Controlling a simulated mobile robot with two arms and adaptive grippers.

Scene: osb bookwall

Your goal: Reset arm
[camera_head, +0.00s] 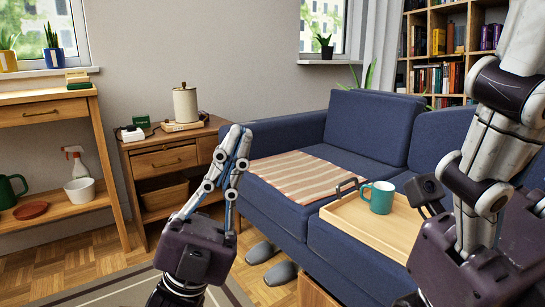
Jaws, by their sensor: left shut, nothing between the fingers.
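My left gripper (236,140) points upward near the middle of the view, its dark purple body below and its pale finger links above. Its fingers are together with nothing held. It appears in front of the gap between the side cabinet and the blue sofa, touching neither as far as I can see. My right gripper (492,140) is large and close at the right edge, also pointing up. Its fingertips run out of the top of the view, so its opening is hidden.
The blue sofa (368,125) holds a striped cloth (298,174) and a wooden tray (375,225) with a teal mug (379,198). A wooden cabinet (162,160) and a shelf unit (50,215) stand left. Grey slippers (281,273) lie on the floor by the sofa.

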